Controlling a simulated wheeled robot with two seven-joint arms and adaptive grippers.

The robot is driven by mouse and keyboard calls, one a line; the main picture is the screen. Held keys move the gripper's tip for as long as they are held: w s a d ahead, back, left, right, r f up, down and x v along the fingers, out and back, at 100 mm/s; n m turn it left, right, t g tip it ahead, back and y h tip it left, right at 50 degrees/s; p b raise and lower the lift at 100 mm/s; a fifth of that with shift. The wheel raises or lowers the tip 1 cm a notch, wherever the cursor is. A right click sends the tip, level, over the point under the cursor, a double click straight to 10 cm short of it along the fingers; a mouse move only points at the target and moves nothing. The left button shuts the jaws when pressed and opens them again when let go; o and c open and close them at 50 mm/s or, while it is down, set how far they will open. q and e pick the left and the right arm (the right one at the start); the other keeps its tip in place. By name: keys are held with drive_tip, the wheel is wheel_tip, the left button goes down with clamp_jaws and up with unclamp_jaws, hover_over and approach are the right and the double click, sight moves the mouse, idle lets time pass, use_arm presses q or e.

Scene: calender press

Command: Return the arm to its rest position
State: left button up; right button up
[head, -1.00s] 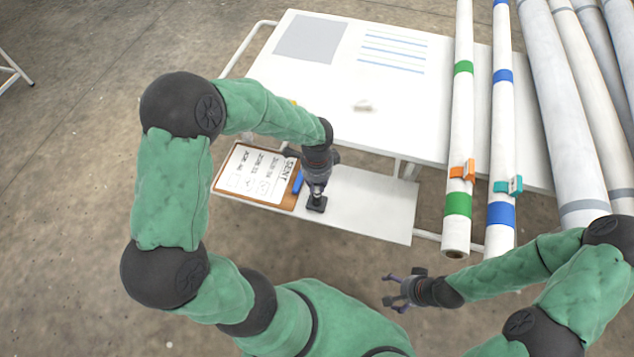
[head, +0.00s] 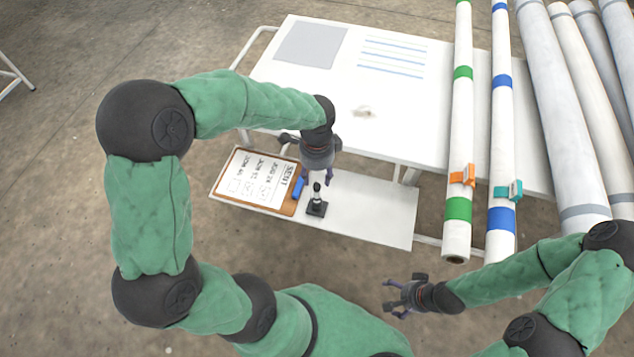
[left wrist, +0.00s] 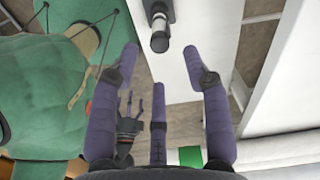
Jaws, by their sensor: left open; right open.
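My left gripper (head: 318,174) is open and empty, above the lower shelf at the front of the table. A small black stamp (head: 317,200) stands upright on that shelf, just in front of the gripper and apart from it. In the left wrist view the stamp (left wrist: 160,28) shows beyond the spread purple fingers (left wrist: 160,85). My right gripper (head: 400,297) is open and empty, low in front of the table. It also shows small in the left wrist view (left wrist: 128,128).
A clipboard (head: 238,192) with a sheet and a blue marker (head: 298,187) lie left of the stamp on the shelf (head: 375,215). The white table (head: 400,110) is above. Long rolls with an orange clip (head: 462,175) and a teal clip (head: 509,190) lie at the right.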

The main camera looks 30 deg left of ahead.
use_arm(q)
drive_tip(key=shift+r, duration=2)
drive_tip(key=s+d+f+n+h+p, duration=0.25)
drive_tip(key=d+f+n, duration=0.5)
drive_tip(key=f, duration=0.65)
drive_tip(key=s+d+f+n+h+p, duration=0.1)
drive_tip(key=s+d+f+n, duration=0.6)
drive_tip(key=f, duration=0.4)
drive_tip(key=shift+s, duration=0.85)
drive_tip(key=shift+f+h, duration=0.1)
drive_tip(key=shift+h, duration=0.15)
